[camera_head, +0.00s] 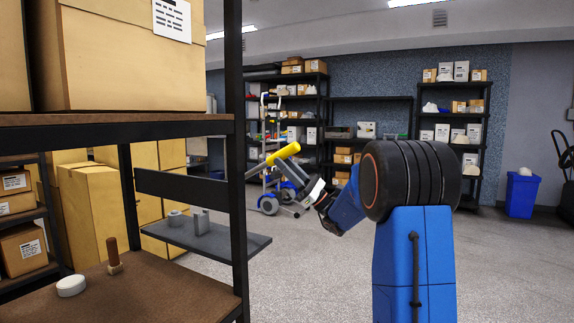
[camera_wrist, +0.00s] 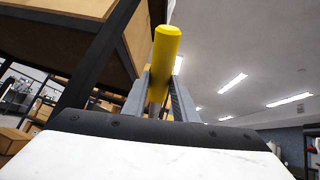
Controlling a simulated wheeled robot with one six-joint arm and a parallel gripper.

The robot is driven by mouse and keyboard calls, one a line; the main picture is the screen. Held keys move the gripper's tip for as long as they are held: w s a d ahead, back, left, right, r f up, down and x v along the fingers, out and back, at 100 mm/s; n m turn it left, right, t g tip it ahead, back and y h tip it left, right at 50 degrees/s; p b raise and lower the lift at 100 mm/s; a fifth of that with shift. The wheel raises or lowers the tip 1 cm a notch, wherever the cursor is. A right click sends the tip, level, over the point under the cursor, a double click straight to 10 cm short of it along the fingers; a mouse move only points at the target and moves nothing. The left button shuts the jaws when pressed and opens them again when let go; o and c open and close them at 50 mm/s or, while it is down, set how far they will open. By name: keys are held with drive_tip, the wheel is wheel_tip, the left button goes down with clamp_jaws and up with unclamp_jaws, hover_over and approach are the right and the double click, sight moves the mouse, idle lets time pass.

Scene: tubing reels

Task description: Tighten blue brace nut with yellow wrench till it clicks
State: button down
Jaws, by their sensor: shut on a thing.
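My gripper (camera_head: 289,163) is raised in open air to the right of the near rack's post. Its fingers are shut on the yellow wrench (camera_head: 284,153), which shows as a yellow bar across the fingertips. In the wrist view the yellow wrench (camera_wrist: 167,48) points up from between the two grey fingers of my gripper (camera_wrist: 160,88). The wrench's working end cannot be made out. I cannot make out a blue brace nut in either view. A dark crossbar (camera_head: 181,189) spans the near rack, apart from the wrench.
The near rack's black post (camera_head: 236,150) stands left of my gripper. A grey side shelf (camera_head: 220,243) juts out with small grey parts.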

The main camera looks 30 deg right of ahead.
drive_tip(key=shift+s+a, duration=1.2)
drive_tip(key=shift+a, duration=0.3)
drive_tip(key=shift+s+a+r, duration=0.1)
drive_tip(key=shift+s+a, duration=0.4)
drive_tip(key=shift+a, duration=0.2)
drive_tip(key=shift+s+a+r, duration=0.1)
drive_tip(key=shift+s+a, duration=0.35)
drive_tip(key=shift+a, duration=0.25)
drive_tip(key=shift+w, duration=0.1)
idle(0.3)
drive_tip(key=shift+w+r, duration=0.1)
drive_tip(key=shift+r, duration=0.25)
drive_tip(key=shift+w+a+r+m+h, duration=0.2)
drive_tip(key=shift+w+r+m+h, duration=0.1)
drive_tip(key=shift+r+h, duration=0.3)
drive_tip(key=shift+a+r, duration=0.1)
drive_tip(key=shift+r, duration=0.1)
drive_tip(key=shift+w+r, duration=0.1)
drive_tip(key=shift+w+a+r+m+g+h, duration=0.25)
drive_tip(key=shift+w+r+h, duration=0.2)
drive_tip(key=shift+r, duration=0.25)
drive_tip(key=shift+w+a+r+m+g+h, duration=0.15)
drive_tip(key=shift+w+a+r+m+h, duration=0.15)
drive_tip(key=shift+r+h, duration=0.35)
drive_tip(key=shift+w+a+r, duration=0.4)
drive_tip(key=shift+w+r, duration=0.15)
drive_tip(key=shift+r, duration=0.25)
